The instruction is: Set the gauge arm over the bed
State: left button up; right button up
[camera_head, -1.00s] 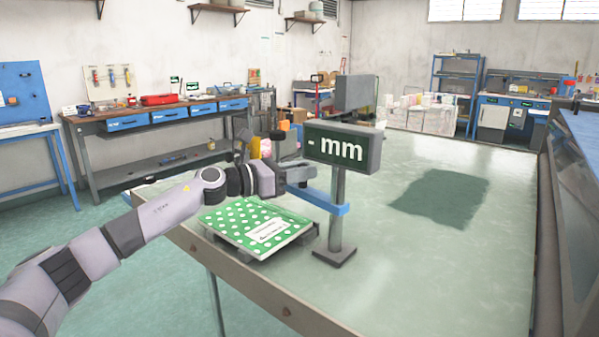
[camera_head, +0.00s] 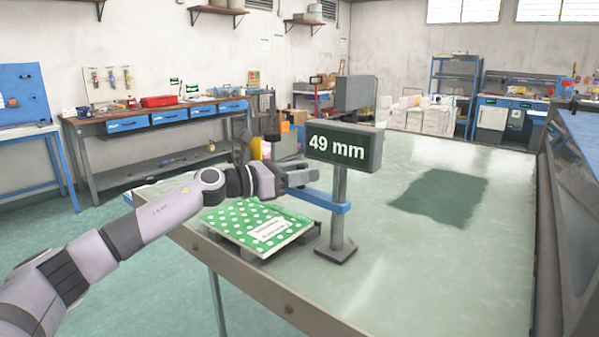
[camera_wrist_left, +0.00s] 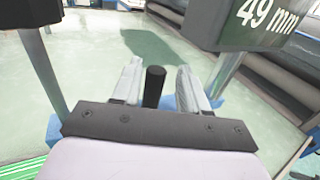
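The gauge is a grey post on a square foot, with a display (camera_head: 343,148) that reads "49 mm". Its blue gauge arm (camera_head: 325,201) runs left from the post, low over the right back of the bed; blue parts also show in the left wrist view (camera_wrist_left: 216,104). The bed (camera_head: 222,238) is a low grey plate under a green, white-dotted sheet with a white label. My left gripper (camera_head: 312,181) is at the blue arm, beside the post. In the left wrist view its fingers (camera_wrist_left: 160,82) stand apart on either side of a black upright peg, with a gap visible. My right gripper is out of view.
The pale green tabletop (camera_head: 430,265) is clear to the right of the post. A raised dark edge (camera_head: 545,240) borders the table on the right. A workbench with blue drawers (camera_head: 150,117) stands well behind, at the left.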

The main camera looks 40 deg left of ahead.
pick_arm(q)
jog(key=shift+a, duration=0.15)
jog(key=shift+s+a+f+b, duration=0.25)
jog(key=shift+s+b, duration=0.1)
jog(key=shift+s, duration=0.1)
jog(key=b+v, duration=0.4)
jog(key=v, duration=0.2)
jog(key=shift+r, duration=0.15)
jog(key=shift+s+d, duration=0.1)
dwell(0.4)
